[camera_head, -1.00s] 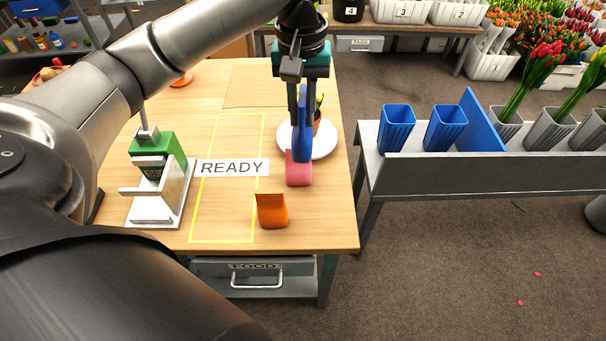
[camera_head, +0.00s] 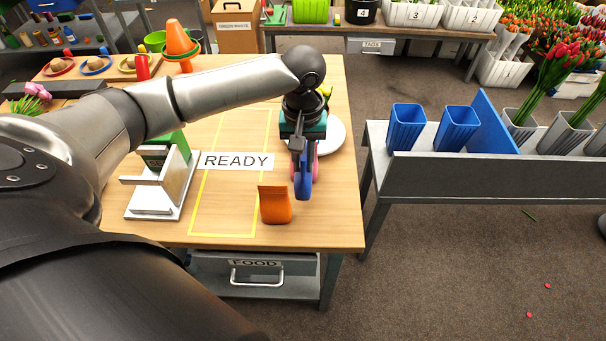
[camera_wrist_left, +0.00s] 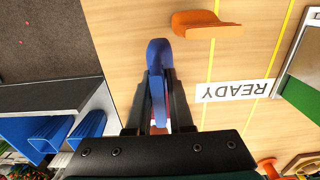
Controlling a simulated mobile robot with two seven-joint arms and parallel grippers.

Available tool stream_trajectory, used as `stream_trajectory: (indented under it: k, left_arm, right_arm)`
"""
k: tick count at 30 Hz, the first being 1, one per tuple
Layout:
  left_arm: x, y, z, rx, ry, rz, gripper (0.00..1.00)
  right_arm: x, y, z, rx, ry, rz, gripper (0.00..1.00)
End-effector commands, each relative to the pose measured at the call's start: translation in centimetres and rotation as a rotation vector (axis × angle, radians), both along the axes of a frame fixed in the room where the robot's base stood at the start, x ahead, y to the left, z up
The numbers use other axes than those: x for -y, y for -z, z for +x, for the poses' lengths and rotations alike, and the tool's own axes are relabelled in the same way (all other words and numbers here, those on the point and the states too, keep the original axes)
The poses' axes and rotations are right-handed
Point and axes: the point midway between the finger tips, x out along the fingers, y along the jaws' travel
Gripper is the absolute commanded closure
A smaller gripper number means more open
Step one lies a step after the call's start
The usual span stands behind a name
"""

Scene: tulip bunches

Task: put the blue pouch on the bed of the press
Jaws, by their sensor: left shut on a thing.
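My left gripper (camera_head: 302,160) is shut on the blue pouch (camera_head: 303,187), which hangs upright over the right part of the wooden table. In the left wrist view the blue pouch (camera_wrist_left: 157,62) sits between the two fingers (camera_wrist_left: 158,85). The press (camera_head: 160,180), green and pale grey, stands at the table's left, well left of the gripper. My forearm hides part of its top. Its pale base (camera_head: 152,210) shows at the front. My right gripper is not in view.
An orange pouch (camera_head: 275,206) stands just left of the held pouch. A pink pouch (camera_head: 316,168) is partly hidden behind the gripper, near a white plate (camera_head: 333,140). A READY label (camera_head: 237,161) crosses a yellow-outlined area, mostly bare, between press and pouches.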

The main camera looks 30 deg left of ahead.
Motion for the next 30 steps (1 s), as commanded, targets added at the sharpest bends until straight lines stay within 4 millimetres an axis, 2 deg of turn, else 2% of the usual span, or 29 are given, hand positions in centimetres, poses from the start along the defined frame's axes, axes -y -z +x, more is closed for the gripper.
stream_trajectory:
  k: [1, 3, 7, 20, 21, 28, 30]
  left_arm:
    - [0.0, 1.3, -0.1, -0.003, -0.001, 0.001, 1.00]
    - [0.0, 2.6, -0.1, -0.003, 0.001, 0.001, 1.00]
    - [0.0, 4.1, 0.0, -0.001, 0.001, 0.000, 1.00]
    - [0.0, 4.6, 0.0, -0.001, 0.000, 0.001, 1.00]
    - [0.0, 4.6, 0.0, 0.001, 0.000, 0.001, 0.76]
    - [0.0, 4.6, 0.0, -0.001, 0.000, 0.001, 0.50]
    - [0.0, 4.6, 0.0, -0.001, 0.000, 0.001, 0.50]
  right_arm:
    - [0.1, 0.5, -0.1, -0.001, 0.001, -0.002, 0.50]
    - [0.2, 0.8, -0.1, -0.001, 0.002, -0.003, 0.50]
    - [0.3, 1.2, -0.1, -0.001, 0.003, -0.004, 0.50]
    - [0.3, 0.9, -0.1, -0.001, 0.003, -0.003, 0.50]
    - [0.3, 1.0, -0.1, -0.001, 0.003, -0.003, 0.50]
    - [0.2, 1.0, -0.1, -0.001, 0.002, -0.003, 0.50]
    - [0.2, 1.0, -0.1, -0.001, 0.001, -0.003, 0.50]
